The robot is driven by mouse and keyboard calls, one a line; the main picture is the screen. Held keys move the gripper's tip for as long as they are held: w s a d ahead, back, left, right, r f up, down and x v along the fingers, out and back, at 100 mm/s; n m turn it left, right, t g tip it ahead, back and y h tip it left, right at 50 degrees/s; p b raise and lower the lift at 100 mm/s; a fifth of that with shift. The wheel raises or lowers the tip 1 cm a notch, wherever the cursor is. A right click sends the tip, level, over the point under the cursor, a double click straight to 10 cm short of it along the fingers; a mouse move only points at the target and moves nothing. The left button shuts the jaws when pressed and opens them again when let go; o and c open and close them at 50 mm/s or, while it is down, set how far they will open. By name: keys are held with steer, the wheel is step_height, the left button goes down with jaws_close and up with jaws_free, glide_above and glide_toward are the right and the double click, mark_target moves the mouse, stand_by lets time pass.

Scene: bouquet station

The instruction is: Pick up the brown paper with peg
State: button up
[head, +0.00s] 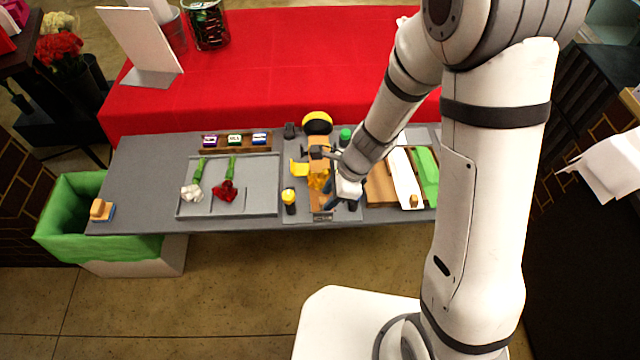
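The brown paper (381,190) lies flat on the right part of the grey table, left of a white sheet (403,177) and a green sheet (427,174). A small tan peg (413,201) shows at the near end of the white sheet. I cannot make out a peg on the brown paper; my arm covers part of its left side. My gripper (328,186) is just left of the brown paper, over or beside a wooden stand with yellow parts (318,172). Its dark fingers are small and partly hidden, so I cannot tell whether they are open or hold anything.
A grey tray (254,170) holds a white flower (191,192) and a red flower (225,190). A yellow-topped bottle (289,199) stands near the front edge. A green-lined bin (75,215) stands at the left. The grey tabletop's left part (150,165) is mostly clear.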

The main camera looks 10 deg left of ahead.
steer(key=shift+x, duration=0.95)
steer(key=shift+r, duration=0.1)
steer(key=shift+c, duration=0.2)
jaws_close()
